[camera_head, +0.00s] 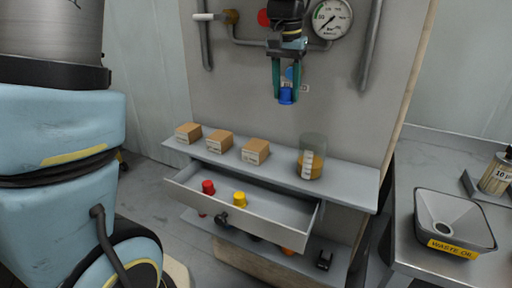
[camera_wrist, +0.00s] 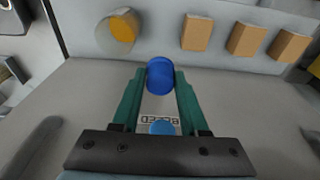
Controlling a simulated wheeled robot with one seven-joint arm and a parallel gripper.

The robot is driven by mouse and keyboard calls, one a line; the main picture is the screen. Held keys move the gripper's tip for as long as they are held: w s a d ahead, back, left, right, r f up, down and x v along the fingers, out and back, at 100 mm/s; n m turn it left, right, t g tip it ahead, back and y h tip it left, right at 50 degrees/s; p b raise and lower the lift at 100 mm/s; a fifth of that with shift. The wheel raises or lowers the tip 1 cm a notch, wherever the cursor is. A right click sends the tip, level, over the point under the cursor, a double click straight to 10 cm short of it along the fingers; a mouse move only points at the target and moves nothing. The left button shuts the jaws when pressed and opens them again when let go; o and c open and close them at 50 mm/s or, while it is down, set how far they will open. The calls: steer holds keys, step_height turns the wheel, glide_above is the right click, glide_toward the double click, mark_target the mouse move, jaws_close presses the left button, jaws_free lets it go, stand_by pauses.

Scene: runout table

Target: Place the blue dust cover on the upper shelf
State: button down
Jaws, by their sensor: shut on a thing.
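The blue dust cover (camera_head: 286,97) is between the fingertips of my gripper (camera_head: 287,88), in front of the panel and above the upper shelf (camera_head: 345,187). In the wrist view the blue cover (camera_wrist: 160,76) sits between the two green fingers, with the gripper (camera_wrist: 160,82) shut on it. The upper shelf carries several cardboard boxes on its left and middle and a glass jar on its right. The shelf also shows at the top of the wrist view (camera_wrist: 155,45). A second blue round part (camera_wrist: 162,128) shows behind the fingers beside a label reading BLEED.
Boxes (camera_head: 188,132), (camera_head: 219,141) and (camera_head: 255,151) and the jar (camera_head: 313,157) stand on the upper shelf, with a bare gap between the right box and jar. Below, an open drawer (camera_head: 270,220) holds red (camera_head: 208,187) and yellow (camera_head: 240,198) caps. Pipes and a gauge (camera_head: 332,18) are above.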

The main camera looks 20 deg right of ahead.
steer(key=shift+w+f, duration=0.6)
steer(key=shift+f, duration=0.05)
steer(key=p, duration=0.2)
glide_above(281, 160)
steer(key=f, duration=1.2)
steer(key=shift+s+a+f, duration=0.15)
steer(key=shift+s+a, duration=0.05)
steer(key=shift+a, duration=0.05)
steer(key=shift+f+p, duration=0.3)
steer(key=shift+f, duration=1.9)
steer(key=shift+f, duration=0.15)
steer(key=c, duration=0.7)
jaws_free()
